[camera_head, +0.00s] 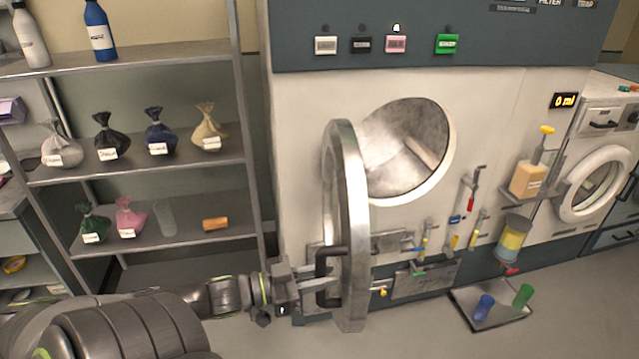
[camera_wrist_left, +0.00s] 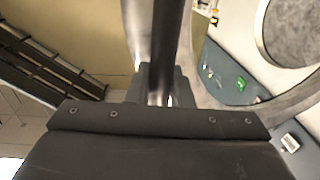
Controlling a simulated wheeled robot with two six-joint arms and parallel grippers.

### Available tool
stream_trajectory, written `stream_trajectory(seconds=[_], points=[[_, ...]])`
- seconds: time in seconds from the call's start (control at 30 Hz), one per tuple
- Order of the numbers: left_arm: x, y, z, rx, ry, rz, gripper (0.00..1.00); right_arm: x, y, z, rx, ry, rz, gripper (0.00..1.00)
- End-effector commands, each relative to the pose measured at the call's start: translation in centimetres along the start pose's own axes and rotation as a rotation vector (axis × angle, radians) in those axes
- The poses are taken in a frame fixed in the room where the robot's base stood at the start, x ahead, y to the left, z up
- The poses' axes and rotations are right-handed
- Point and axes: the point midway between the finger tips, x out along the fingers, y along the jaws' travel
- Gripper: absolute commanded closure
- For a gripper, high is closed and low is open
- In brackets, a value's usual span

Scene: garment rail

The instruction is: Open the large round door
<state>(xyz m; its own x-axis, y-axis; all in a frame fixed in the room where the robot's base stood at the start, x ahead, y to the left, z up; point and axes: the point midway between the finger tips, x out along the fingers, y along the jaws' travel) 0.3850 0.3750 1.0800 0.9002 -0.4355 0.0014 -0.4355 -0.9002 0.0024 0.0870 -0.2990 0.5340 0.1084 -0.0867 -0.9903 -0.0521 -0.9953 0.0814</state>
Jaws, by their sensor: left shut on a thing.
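The large round door (camera_head: 352,215) stands swung out from the big white machine, seen nearly edge-on in the head view. The round opening (camera_head: 408,150) behind it is uncovered and shows a grey metal drum. A black bar handle (camera_head: 322,275) is on the door's left side. My left gripper (camera_head: 318,285) is shut on this handle. In the left wrist view the dark handle bar (camera_wrist_left: 165,50) runs up from between the jaws, with the door's pale rim (camera_wrist_left: 138,30) behind it. My right gripper is in neither view.
A metal shelf (camera_head: 140,175) with several tied bags and bottles stands left of the door. Valves and levers (camera_head: 455,230) are on the machine front to the right. A tray (camera_head: 490,308) with two cups lies on the floor at the right.

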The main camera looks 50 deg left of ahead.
Motion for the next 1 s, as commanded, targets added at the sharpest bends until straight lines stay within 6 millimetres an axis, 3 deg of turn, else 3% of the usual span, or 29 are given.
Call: stream_trajectory(seconds=[0.43, 0.47, 0.57, 1.0], points=[[0.06, -0.04, -0.09, -0.001, 0.001, 0.001, 1.00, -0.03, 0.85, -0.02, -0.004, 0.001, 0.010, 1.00], [0.06, -0.03, -0.09, -0.001, 0.001, 0.001, 0.76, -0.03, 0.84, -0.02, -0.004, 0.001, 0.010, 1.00], [0.06, -0.04, -0.09, -0.001, 0.001, 0.001, 0.63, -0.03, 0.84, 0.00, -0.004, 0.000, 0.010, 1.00], [-0.03, -0.04, -0.05, 0.000, 0.000, 0.000, 0.61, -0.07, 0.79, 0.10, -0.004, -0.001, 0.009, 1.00]])
